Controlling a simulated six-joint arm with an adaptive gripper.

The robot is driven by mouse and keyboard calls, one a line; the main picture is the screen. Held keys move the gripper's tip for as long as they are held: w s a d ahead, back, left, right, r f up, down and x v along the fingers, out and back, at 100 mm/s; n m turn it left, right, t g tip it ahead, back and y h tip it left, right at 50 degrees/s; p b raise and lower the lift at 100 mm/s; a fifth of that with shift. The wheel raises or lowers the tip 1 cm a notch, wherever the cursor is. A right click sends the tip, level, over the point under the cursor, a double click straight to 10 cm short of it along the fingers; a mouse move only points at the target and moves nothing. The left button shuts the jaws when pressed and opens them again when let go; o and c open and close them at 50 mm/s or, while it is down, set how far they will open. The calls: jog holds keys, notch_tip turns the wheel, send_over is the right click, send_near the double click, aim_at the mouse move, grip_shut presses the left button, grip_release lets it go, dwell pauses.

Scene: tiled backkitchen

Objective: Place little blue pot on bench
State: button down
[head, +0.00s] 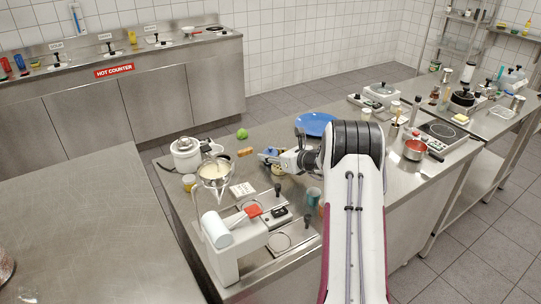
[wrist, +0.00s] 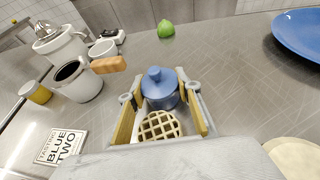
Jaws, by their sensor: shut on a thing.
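The little blue pot (wrist: 160,92) has a lid with a round knob and stands upright between my fingers in the wrist view. My gripper (wrist: 161,104) is shut on it, one finger on each side. In the head view my gripper (head: 270,158) is over the steel bench (head: 290,143), left of my arm, and mostly covers the pot. The bench also fills the wrist view (wrist: 220,75). I cannot tell whether the pot's base touches it. A round lattice-topped tart (wrist: 159,126) shows just in front of the pot, between the fingers.
A green lime (wrist: 166,28) lies beyond the pot, and a blue plate (wrist: 300,35) is at the right. A grey pot with a wooden handle (wrist: 78,82), a yellow jar (wrist: 36,92) and a printed card (wrist: 61,147) are at the left. A white mixer (head: 222,240) stands nearer.

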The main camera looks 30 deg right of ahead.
jog(key=shift+f, duration=0.1)
jog(key=c, duration=1.4)
grip_release()
jog(key=shift+c, duration=0.2)
jog(key=shift+r, duration=0.2)
jog(key=shift+v, duration=6)
jog(key=shift+a, duration=0.1)
